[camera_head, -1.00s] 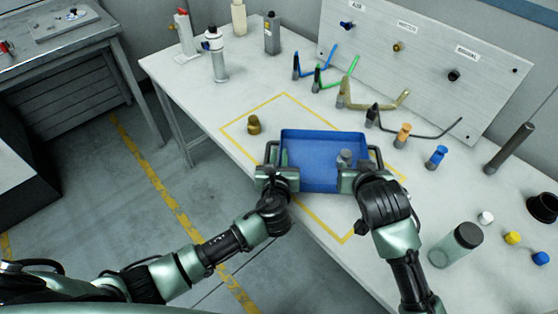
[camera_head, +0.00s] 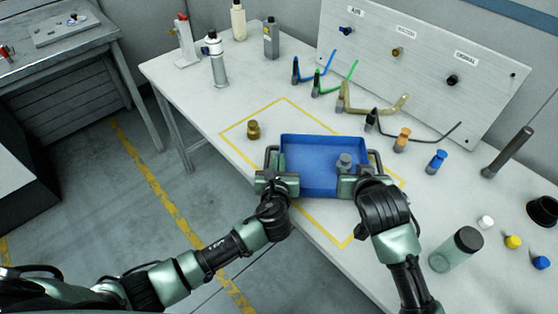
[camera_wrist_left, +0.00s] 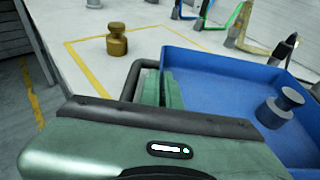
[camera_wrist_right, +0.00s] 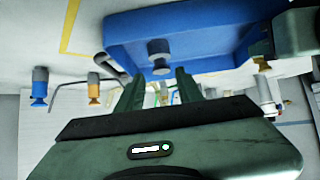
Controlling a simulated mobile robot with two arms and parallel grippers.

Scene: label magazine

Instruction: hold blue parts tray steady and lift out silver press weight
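The blue parts tray (camera_head: 322,139) sits on the table, with a dark handle at each side. The silver press weight (camera_head: 345,161), a grey knobbed cylinder, stands upright inside it towards the right; it also shows in the left wrist view (camera_wrist_left: 280,107) and the right wrist view (camera_wrist_right: 159,57). My left gripper (camera_wrist_left: 163,88) is at the tray's left wall, inside the left handle (camera_wrist_left: 131,80). Its fingers are close together and appear shut on the wall. My right gripper (camera_wrist_right: 158,90) is open and empty at the tray's right front, the weight beyond its fingertips.
A brass weight (camera_head: 253,130) stands left of the tray inside the yellow outline. Behind the tray are several coloured hooked tools and a labelled panel (camera_head: 425,60).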

